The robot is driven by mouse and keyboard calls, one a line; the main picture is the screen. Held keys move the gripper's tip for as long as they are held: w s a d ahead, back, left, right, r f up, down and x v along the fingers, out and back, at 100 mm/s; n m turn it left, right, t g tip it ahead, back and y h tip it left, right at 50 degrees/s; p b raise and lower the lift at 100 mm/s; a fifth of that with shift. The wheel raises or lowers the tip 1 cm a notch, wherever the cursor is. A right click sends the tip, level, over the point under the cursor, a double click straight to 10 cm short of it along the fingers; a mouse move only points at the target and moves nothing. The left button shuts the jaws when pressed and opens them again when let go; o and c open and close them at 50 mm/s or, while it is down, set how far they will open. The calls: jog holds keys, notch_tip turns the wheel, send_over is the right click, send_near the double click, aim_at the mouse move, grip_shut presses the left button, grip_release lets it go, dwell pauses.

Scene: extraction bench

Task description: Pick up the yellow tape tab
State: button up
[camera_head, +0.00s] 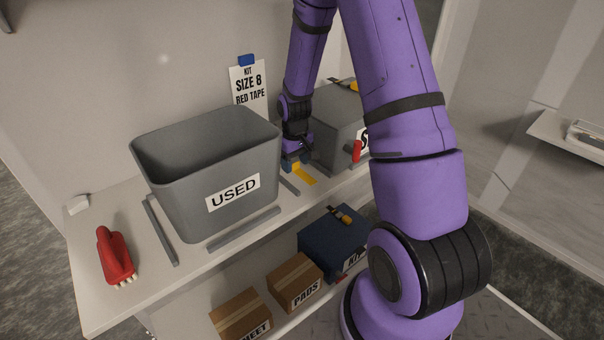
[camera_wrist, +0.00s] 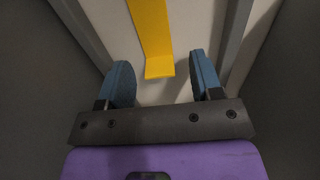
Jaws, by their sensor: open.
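The yellow tape tab (camera_head: 305,178) lies on the bench top between the grey USED bin and the grey lidded box. In the wrist view the tab (camera_wrist: 151,30) is a yellow strip with a bent end facing my gripper. My gripper (camera_wrist: 163,80) is open, with one blue fingertip on each side of the tab's near end. Nothing is held between the fingers. In the head view my gripper (camera_head: 292,160) is just behind the tab, low over the bench, and partly hidden by my own wrist. I cannot tell whether the fingertips touch the bench.
The USED bin (camera_head: 180,190) stands close on the left and the grey box (camera_head: 338,140) close on the right, leaving a narrow gap. Grey rails (camera_head: 245,229) edge the bin. A red brush (camera_head: 114,258) lies at the bench's left end. Cartons (camera_head: 295,283) stand on the lower shelf.

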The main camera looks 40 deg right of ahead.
jog(key=c, duration=1)
jog(key=shift+o, duration=0.2)
